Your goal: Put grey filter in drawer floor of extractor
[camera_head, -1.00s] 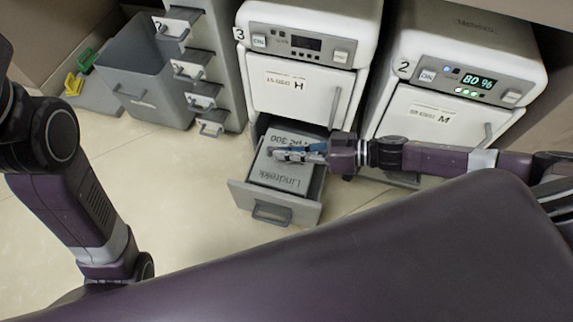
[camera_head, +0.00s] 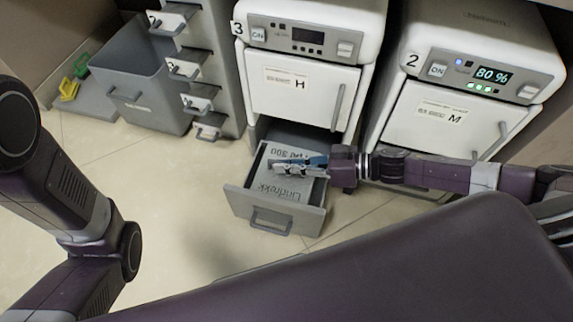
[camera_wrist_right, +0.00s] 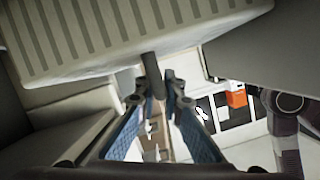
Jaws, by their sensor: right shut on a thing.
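The grey filter (camera_head: 283,188) is a flat grey block with printed lettering on its top. It lies within the outline of the open grey drawer (camera_head: 246,207) under extractor 3 (camera_head: 301,95). My right gripper (camera_head: 290,168) is over the middle of the filter. In the right wrist view my right gripper (camera_wrist_right: 158,100) is shut on a dark grey handle (camera_wrist_right: 151,66) next to a ribbed pale surface. My arm and fingers hide part of the filter. I cannot tell whether its underside touches the drawer floor. My left gripper is not in view.
Extractor 2 (camera_head: 461,105), with a lit display, stands on the right. A stack of small grey drawers (camera_head: 196,75) and an open grey bin (camera_head: 140,90) stand on the left. Yellow and green items (camera_head: 72,82) lie beyond the bin. The floor before the drawer is clear.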

